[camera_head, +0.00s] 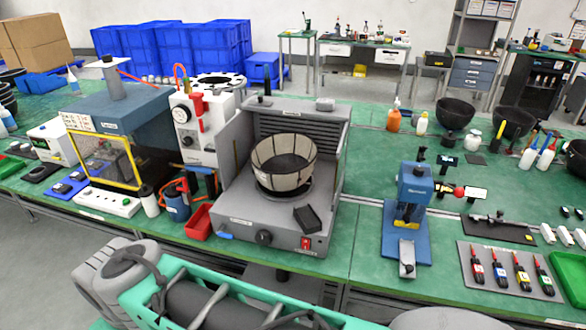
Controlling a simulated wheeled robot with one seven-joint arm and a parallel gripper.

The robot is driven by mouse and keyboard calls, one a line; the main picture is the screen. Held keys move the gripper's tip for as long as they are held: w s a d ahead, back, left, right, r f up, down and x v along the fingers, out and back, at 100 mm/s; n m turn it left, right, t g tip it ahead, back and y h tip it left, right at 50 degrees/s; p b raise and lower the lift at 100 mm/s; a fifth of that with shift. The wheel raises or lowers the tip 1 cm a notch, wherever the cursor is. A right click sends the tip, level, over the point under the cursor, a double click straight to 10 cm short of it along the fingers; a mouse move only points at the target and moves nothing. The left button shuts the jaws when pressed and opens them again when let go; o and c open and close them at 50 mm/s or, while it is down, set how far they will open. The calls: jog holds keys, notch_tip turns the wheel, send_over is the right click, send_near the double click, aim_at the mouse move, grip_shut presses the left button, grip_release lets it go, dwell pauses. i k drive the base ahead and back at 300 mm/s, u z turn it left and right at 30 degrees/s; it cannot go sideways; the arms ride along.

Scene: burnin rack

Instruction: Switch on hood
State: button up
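A blue-grey box with a pipe on top (118,108) and a yellow-framed clear front stands on the left of the green bench; it looks like a hood. A grey machine (275,215) with a louvred back stands at the bench's middle, holding a round mesh basket (283,162). Its front has a red switch (305,243), a dark knob (263,237) and a blue lever (225,235). Labels are too small to read, so I cannot tell for certain which one is the hood, or whether the switch is on. My gripper is not visible; parts of my arm show at the bottom left.
A white power strip (107,201) lies before the blue-grey box. A red bin (199,222) sits left of the grey machine. A blue press (410,205) and a mat of screwdrivers (480,283) are to the right. Bare green bench (345,225) lies between machine and press.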

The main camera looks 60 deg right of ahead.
aim_at(305, 244)
jog(key=u, duration=0.75)
jog(key=i, duration=0.95)
jog(key=z, duration=3.45)
jog(key=i, duration=0.5)
jog(key=u, duration=0.3)
jog(key=k, duration=0.6)
jog(key=z, duration=0.7)
jog(key=i, duration=0.5)
